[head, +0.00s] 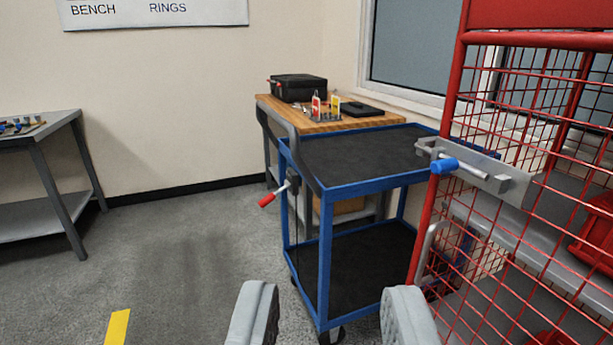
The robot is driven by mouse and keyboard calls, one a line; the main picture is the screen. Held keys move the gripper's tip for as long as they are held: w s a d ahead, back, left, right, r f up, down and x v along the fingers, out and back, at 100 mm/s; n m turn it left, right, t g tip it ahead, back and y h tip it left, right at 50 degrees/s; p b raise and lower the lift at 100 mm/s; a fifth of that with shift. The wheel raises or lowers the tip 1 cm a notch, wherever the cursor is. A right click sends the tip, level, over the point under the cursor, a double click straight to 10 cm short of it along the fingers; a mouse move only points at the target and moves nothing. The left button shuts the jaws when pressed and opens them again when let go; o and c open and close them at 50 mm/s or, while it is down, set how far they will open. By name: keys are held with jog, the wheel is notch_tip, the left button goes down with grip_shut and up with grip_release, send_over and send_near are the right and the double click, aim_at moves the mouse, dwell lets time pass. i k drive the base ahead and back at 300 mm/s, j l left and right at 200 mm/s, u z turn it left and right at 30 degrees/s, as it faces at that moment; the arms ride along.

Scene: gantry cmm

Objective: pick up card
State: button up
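My gripper (329,292) shows at the bottom of the head view. Its two grey fingers are wide apart with nothing between them.
A blue cart (345,187) with black shelves and a red-tipped lever stands ahead. A black case (299,88) sits on the bench. A red mesh cage (500,190) with a blue-handled latch blocks the right. A grey table (40,128) stands left; the floor between is clear.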

aim_at(315, 101)
jog(key=i+j+u, duration=0.35)
jog(key=i, duration=0.5)
jog(key=i+u, duration=0.3)
jog(key=i, duration=0.5)
jog(key=i+z, duration=0.2)
jog(key=i, duration=0.35)
jog(key=i+j+z, duration=0.15)
jog(key=i, duration=0.4)
jog(key=i+j+z, duration=0.2)
jog(key=i, duration=0.35)
jog(key=i+j+z, duration=0.3)
jog(key=i, duration=0.2)
